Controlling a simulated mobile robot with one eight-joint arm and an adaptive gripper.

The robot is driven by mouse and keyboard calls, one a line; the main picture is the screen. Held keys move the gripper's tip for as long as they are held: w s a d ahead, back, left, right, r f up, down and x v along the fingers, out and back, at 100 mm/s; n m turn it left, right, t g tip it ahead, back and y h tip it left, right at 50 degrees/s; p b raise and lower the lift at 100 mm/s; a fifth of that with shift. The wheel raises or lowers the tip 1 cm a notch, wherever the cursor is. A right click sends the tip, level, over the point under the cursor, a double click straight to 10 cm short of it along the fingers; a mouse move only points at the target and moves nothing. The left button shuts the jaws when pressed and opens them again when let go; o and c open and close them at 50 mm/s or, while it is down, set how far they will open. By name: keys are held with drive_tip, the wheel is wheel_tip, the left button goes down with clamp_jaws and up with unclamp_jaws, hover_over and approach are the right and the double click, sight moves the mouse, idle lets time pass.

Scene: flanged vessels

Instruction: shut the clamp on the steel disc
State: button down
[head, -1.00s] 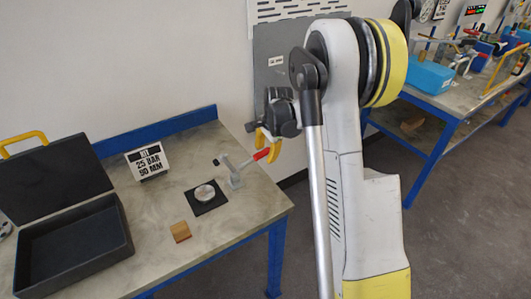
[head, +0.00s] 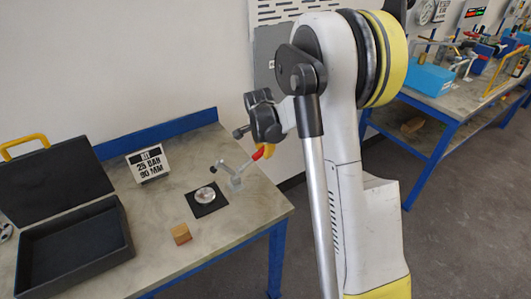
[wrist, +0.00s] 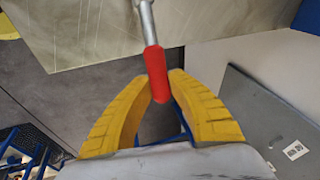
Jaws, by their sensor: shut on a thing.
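The steel disc (head: 205,195) lies on a black square mat (head: 215,207) on the near bench. The clamp (head: 235,180) stands at the mat's back right corner. Its thin arm reaches up and left with a dark tip (head: 213,169), apart from the disc. Its red handle (head: 262,152) points up and right; the handle also shows in the wrist view (wrist: 154,62). My gripper (wrist: 162,82) is shut on the red handle, with a yellow finger on either side. In the head view its dark body hides most of the fingers.
A small wooden block (head: 181,234) lies in front of the mat. A sign (head: 148,163) reading 25 BAR 90 MM stands behind left. An open black case (head: 75,240) fills the bench's left side. A grey panel (wrist: 280,125) is at right in the wrist view.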

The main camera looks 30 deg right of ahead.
sight(259, 151)
drive_tip(key=a+r+h, duration=0.1)
drive_tip(key=h, duration=0.1)
drive_tip(key=a+r+h, duration=0.1)
drive_tip(key=shift+a+r+n+h+b, duration=0.1)
drive_tip(key=shift+r+n+h+b, duration=0.2)
drive_tip(key=shift+r+h+b, duration=0.1)
drive_tip(key=shift+a+r+t+h+b, duration=0.15)
drive_tip(key=shift+a+r+h+b, duration=0.25)
drive_tip(key=shift+a+h, duration=0.15)
drive_tip(key=shift+a+r+t+h+b, duration=0.15)
drive_tip(key=shift+a+r+h+b, duration=0.25)
drive_tip(key=shift+h, duration=0.25)
drive_tip(key=a+h+b, duration=0.2)
drive_tip(key=shift+a+r+n+t+h, duration=0.15)
drive_tip(key=shift+r+n+t+h, duration=0.15)
drive_tip(key=shift+r+n, duration=0.1)
drive_tip(key=shift+s+a+r+n+h+b, duration=0.1)
drive_tip(key=shift+a+r+n+h+b, duration=0.15)
drive_tip(key=shift+a+h+b, duration=0.75)
drive_tip(key=shift+s+a+r+n+h+b, duration=0.15)
drive_tip(key=shift+a+r+h+b, duration=0.1)
drive_tip(key=shift+a+h+b, duration=0.75)
drive_tip(key=shift+w+d+t, duration=0.1)
drive_tip(key=shift+d+t, duration=0.05)
drive_tip(key=shift+t, duration=0.15)
drive_tip(key=c, duration=1.2)
unclamp_jaws()
drive_tip(key=shift+c, duration=0.2)
